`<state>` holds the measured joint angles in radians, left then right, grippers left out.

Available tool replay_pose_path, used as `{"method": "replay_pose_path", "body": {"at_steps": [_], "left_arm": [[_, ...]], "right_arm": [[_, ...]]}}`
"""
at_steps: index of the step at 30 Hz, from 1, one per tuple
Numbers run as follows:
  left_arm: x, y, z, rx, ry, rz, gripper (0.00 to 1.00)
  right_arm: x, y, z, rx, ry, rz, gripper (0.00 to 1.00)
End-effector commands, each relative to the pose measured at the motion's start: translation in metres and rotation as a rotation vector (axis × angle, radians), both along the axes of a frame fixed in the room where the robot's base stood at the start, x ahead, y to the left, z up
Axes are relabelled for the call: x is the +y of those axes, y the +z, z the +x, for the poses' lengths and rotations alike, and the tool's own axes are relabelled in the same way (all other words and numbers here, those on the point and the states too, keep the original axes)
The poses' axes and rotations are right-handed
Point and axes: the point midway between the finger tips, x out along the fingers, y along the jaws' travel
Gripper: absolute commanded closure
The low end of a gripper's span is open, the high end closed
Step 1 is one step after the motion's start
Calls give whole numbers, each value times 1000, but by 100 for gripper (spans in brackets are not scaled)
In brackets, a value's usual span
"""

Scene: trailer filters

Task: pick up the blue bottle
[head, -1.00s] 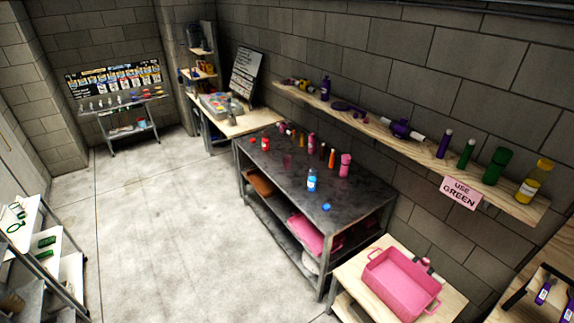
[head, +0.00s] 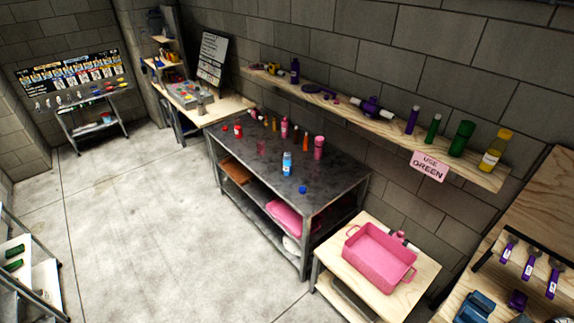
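The blue bottle (head: 287,164) stands upright on the dark top of the metal table (head: 318,190), towards the front edge. It has a light label and a pale cap. A small blue object (head: 303,190) lies on the same top, to the right of the bottle and nearer the front right corner. Neither of my grippers shows in the head view.
Pink bottles (head: 319,148) and several other small bottles stand behind the blue bottle. A wall shelf (head: 390,127) runs above the table. A pink pan (head: 378,256) sits on a low wooden table at right. The floor (head: 150,230) left of the metal table is clear.

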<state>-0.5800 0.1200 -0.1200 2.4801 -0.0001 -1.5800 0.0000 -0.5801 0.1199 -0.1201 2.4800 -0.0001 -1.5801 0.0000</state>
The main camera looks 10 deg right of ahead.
Motion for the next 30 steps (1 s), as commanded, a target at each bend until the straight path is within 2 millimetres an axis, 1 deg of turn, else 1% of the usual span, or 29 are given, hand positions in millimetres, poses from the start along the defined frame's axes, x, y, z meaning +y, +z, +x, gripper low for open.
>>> {"method": "replay_pose_path", "body": {"at_steps": [11,12,20,21,22,30], "left_arm": [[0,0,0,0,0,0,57],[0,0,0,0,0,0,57],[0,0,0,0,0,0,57],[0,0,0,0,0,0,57],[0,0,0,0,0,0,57],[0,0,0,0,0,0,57]], "right_arm": [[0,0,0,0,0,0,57],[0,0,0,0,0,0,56],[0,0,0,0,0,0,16],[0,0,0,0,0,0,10],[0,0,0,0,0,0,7],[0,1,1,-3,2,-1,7]]}}
